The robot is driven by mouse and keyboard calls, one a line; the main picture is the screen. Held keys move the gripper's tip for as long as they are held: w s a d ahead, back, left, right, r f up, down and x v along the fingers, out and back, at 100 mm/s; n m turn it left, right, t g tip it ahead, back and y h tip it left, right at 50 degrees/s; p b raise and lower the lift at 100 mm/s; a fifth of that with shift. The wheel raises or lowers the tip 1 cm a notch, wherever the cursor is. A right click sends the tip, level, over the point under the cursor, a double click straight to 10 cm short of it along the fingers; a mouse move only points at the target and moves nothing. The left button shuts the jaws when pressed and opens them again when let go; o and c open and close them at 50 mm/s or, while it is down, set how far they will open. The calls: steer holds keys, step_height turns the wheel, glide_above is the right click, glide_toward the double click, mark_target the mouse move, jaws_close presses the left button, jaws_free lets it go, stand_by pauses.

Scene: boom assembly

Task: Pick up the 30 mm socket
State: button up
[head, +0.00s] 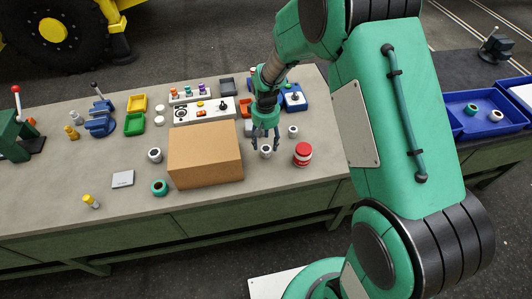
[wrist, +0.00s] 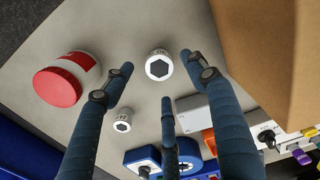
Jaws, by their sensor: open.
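A white socket (head: 265,151) with a dark hexagonal opening stands upright on the workbench, between the cardboard box and a red-and-white can. In the wrist view the same socket (wrist: 158,64) lies between and just beyond my fingertips; its printed size is too small to read surely. My gripper (head: 265,138) is open and empty, pointing down above this socket. The wrist view shows its three fingers (wrist: 160,85) spread apart, with no clear contact. A smaller-looking white socket (head: 293,131) stands nearby; it also shows in the wrist view (wrist: 122,120).
The cardboard box (head: 205,155) stands close on the left, and the red-and-white can (head: 303,154) on the right. A silver socket (head: 154,155) and a teal socket (head: 159,187) are left of the box. A control panel (head: 205,110) and blue unit (head: 294,98) lie behind.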

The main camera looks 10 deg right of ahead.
mark_target(266, 148)
steer(key=shift+f, duration=0.25)
steer(key=shift+f, duration=0.15)
steer(key=shift+f+b, duration=0.7)
steer(key=shift+f, duration=1.75)
steer(key=c, duration=1.4)
steer(key=shift+r, duration=0.15)
